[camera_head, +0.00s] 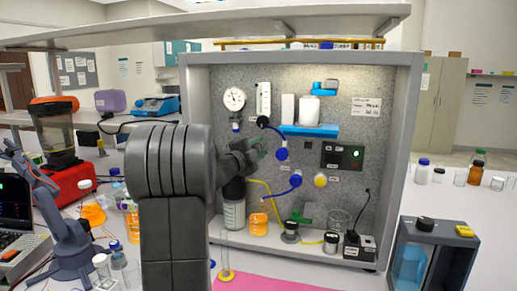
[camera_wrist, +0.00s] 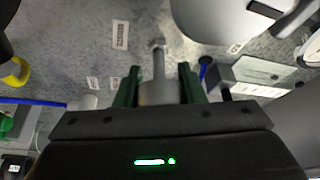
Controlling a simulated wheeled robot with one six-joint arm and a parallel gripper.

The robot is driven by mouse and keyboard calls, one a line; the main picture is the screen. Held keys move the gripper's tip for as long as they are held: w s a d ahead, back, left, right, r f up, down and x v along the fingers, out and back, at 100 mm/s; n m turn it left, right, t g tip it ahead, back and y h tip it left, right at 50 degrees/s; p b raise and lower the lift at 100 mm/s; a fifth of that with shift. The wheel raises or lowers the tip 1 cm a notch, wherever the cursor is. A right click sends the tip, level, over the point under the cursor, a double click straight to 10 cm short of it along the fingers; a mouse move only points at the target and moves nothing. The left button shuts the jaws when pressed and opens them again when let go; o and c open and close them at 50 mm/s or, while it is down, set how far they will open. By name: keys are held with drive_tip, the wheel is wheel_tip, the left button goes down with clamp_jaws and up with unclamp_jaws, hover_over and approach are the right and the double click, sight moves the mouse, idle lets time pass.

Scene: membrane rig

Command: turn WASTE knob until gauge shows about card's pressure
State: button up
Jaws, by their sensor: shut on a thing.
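My gripper (camera_wrist: 158,82) has its two green fingers on either side of a grey, round knob-like part (camera_wrist: 157,93) with a thin stem, and it is shut on it. I cannot read a label that says whether this is the WASTE knob. In the head view my gripper (camera_head: 255,147) is at the panel's left part, largely hidden behind my arm. The round white gauge (camera_head: 234,98) is on the panel above it; its reading is too small to tell. A white card (camera_head: 366,106) with handwriting is at the panel's upper right, too small to read.
Blue knobs (camera_head: 282,154) and a yellow knob (camera_head: 320,180) are right of my gripper. Bottles and beakers, one with orange liquid (camera_head: 258,224), stand on the cabinet floor below.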

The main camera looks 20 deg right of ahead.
drive_tip(key=o, duration=1)
drive_tip(key=b+v, duration=0.2)
drive_tip(key=v, duration=1.2)
drive_tip(key=shift+b, duration=0.3)
drive_tip(key=shift+w+d+f, duration=0.1)
idle(1.5)
